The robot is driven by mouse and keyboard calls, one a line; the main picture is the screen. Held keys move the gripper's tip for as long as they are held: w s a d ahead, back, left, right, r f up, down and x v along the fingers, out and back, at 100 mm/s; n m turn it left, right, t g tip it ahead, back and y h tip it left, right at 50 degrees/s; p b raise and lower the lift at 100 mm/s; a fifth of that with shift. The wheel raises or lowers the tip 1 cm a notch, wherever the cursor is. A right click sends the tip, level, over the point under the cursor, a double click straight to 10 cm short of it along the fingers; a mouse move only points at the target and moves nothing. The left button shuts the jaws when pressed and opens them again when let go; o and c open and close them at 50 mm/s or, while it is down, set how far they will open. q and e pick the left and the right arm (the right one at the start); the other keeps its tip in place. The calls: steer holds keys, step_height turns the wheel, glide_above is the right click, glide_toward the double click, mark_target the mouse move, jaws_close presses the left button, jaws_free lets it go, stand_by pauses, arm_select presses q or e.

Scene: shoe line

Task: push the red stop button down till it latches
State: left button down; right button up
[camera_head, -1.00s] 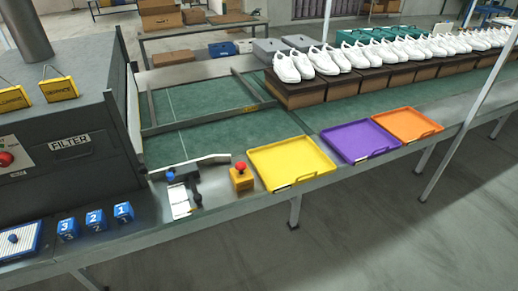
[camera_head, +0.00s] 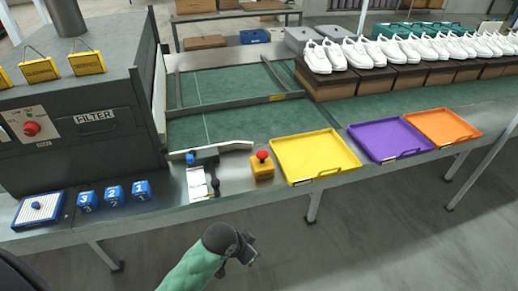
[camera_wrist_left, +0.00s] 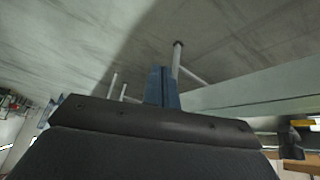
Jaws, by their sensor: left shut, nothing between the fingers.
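The red stop button (camera_head: 262,155) is a round red cap on top of a small yellow box (camera_head: 262,171). The box stands on the metal table edge, just left of the yellow tray. The cap appears raised above the box. My left gripper (camera_head: 249,248) is below the table's front edge in the picture, over the floor, well apart from the button. Its fingers are shut and empty; they also show in the left wrist view (camera_wrist_left: 163,88), against the floor and a table leg. My right gripper is not in view.
A yellow tray (camera_head: 341,176) is right of the button box; a clamp-like fixture (camera_head: 198,184) is left of it. A red knob (camera_head: 32,128) sits on the grey filter machine (camera_head: 95,140). Blue numbered blocks (camera_head: 113,194) stand at the front left. Space above the button is clear.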

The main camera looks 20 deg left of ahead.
arm_select(q)
steer(key=w+r+m+h, duration=0.3)
steer(key=w+r+m, duration=0.35)
steer(key=w, duration=0.85)
steer(key=w+a+r+n, duration=0.1)
steer(key=w+a+r, duration=1.3)
steer(key=r, duration=0.2)
steer(key=shift+w+r+h, duration=0.2)
steer(key=shift+r+h, duration=0.1)
steer(key=shift+r, duration=0.05)
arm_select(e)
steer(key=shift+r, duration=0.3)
arm_select(q)
steer(key=shift+d+f, duration=0.1)
